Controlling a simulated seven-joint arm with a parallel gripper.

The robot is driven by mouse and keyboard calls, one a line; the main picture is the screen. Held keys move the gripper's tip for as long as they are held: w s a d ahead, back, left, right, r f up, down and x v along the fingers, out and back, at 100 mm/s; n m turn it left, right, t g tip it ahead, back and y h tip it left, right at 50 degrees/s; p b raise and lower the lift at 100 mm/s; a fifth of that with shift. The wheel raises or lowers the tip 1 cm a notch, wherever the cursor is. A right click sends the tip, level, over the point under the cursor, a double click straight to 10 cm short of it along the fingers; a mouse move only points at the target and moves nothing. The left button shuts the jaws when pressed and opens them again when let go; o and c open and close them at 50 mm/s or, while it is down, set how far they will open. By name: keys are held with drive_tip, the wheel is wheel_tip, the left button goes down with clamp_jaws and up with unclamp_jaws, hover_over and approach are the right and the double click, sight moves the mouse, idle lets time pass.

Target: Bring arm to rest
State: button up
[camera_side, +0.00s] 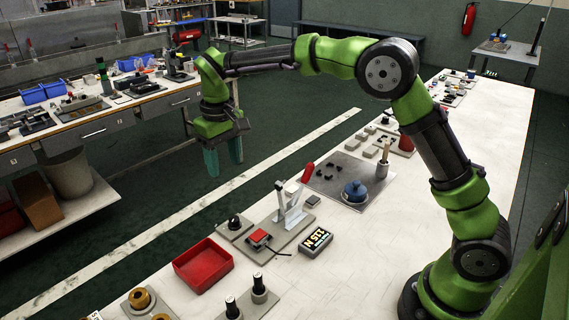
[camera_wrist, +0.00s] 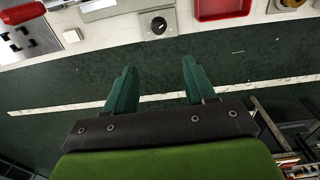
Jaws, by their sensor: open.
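My gripper (camera_side: 223,158) hangs from the end of my outstretched green arm in the side view. Its teal fingers point down over the floor beyond the far edge of the white table (camera_side: 345,240). In the wrist view my gripper (camera_wrist: 157,82) shows its two teal fingers spread well apart with nothing between them. Green floor shows behind and between the fingers. The gripper touches nothing that I can see.
A red tray (camera_side: 203,265), a lever press with a red handle (camera_side: 292,205), a blue pot (camera_side: 355,191) and small fixtures stand on the white table. A cluttered workbench (camera_side: 88,128) stands at left. Open floor with a white stripe (camera_side: 215,200) lies between them.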

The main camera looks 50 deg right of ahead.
drive_tip(key=s+d+r+m+t+y, duration=0.1)
drive_tip(key=s+d+r+m+t, duration=0.1)
drive_tip(key=s, duration=1.1)
drive_tip(key=s+d+r+m+t+y, duration=0.1)
drive_tip(key=s+d+r+m+t, duration=0.1)
drive_tip(key=s, duration=1.1)
drive_tip(key=d+r+t, duration=0.1)
drive_tip(key=d+t, duration=0.1)
drive_tip(key=shift+s+d+r+t, duration=0.15)
drive_tip(key=shift+d+r+t, duration=0.05)
drive_tip(key=shift+r+t, duration=0.2)
drive_tip(key=shift+c, duration=0.5)
